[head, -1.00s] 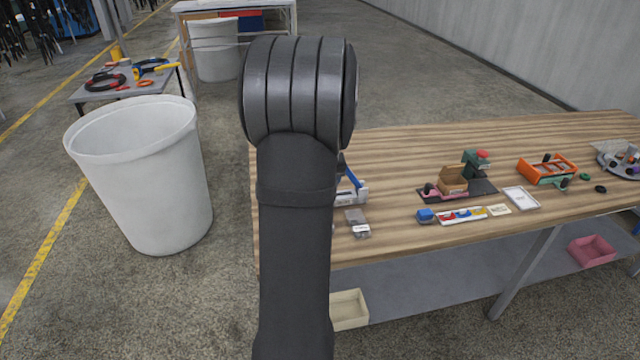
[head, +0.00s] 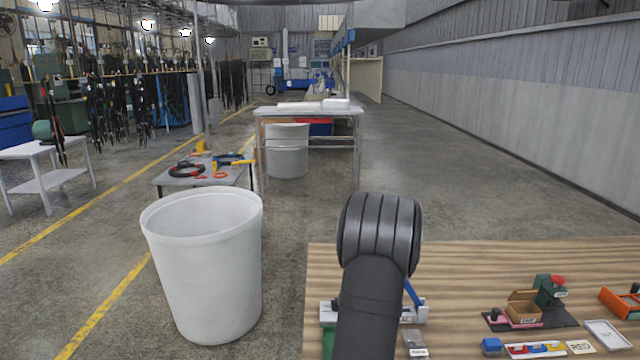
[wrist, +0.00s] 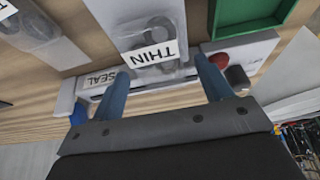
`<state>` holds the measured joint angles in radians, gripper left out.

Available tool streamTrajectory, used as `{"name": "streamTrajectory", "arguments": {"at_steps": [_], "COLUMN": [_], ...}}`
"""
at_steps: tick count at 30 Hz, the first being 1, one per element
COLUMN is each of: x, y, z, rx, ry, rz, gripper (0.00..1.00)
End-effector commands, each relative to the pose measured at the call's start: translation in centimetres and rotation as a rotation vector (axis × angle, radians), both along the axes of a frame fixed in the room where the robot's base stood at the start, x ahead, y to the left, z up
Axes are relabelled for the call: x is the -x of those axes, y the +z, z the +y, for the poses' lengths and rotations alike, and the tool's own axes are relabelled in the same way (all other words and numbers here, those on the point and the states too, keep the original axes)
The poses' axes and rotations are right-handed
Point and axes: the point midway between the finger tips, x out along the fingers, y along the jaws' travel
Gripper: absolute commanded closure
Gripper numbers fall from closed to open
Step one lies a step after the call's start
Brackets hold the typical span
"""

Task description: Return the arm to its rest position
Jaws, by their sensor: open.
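My arm shows in the head view as a dark link with a ribbed rounded joint, standing over the left part of the wooden workbench (head: 470,270). It hides part of a white and blue device (head: 415,310) behind it. In the wrist view my gripper (wrist: 165,80) has two blue fingers spread apart with nothing held between them. Beyond the fingers are a clear bag labelled THIN (wrist: 150,50), a white block labelled SEAL (wrist: 97,82) and a red knob (wrist: 219,60). I cannot tell how far the fingertips are from them.
A large white bin (head: 205,270) stands left of the workbench. A small table with coiled hoses (head: 205,170) is behind it. On the bench are a cardboard box (head: 522,308), a RED label card (head: 580,347) and an OUT tray (head: 608,335). Hoses (head: 110,110) hang at the back left.

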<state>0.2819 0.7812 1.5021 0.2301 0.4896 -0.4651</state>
Motion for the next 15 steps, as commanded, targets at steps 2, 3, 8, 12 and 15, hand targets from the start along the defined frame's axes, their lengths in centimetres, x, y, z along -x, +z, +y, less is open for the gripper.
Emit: {"name": "streamTrajectory", "arguments": {"at_steps": [2, 3, 8, 12, 15], "x": [-0.1, 0.0, 0.0, 0.0, 0.0], "y": [0.6, 1.1, 1.9, 2.0, 2.0], "z": [0.0, 0.0, 0.0, 0.0, 0.0], "rx": [0.001, 0.001, 0.0, 0.0, 0.0], "ry": [0.001, 0.001, 0.001, 0.001, 0.0], "rz": [-0.003, -0.003, 0.001, 0.001, 0.001], "gripper": [0.28, 0.28, 0.28, 0.28, 0.28]}}
